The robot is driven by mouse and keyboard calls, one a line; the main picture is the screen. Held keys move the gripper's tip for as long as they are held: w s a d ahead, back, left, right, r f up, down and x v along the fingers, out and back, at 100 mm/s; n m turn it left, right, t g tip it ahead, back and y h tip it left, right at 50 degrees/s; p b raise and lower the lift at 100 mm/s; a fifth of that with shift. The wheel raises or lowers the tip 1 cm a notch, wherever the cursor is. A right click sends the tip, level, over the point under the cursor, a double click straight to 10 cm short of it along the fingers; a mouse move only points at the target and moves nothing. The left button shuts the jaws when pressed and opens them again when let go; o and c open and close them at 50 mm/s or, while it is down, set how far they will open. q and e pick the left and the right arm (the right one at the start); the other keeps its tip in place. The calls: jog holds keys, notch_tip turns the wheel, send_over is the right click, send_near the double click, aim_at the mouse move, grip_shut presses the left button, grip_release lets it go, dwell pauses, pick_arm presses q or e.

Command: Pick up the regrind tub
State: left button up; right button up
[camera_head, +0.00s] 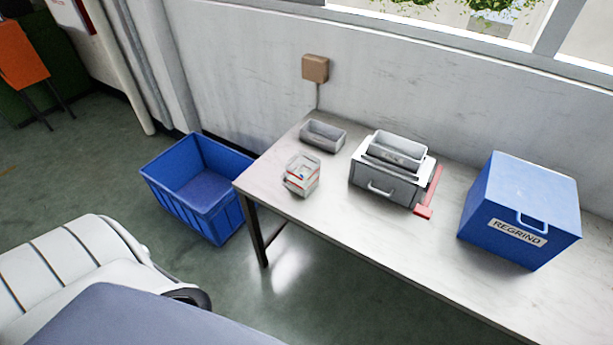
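A blue box (521,197) with a white label reading "REGRIND" stands upright on the right part of the table. Its front has a handle opening with a light blue rim above the label. Its top looks closed. Neither of my grippers is in view, so their distance from the box and whether they hold anything cannot be told.
The pale table (370,230) stands against a wall. On it are a grey mould-like unit (384,185) with a tray on top, a red bar (430,192), a small grey tray (322,136) and a small pack (301,175). An open, empty blue crate (207,217) sits on the floor.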

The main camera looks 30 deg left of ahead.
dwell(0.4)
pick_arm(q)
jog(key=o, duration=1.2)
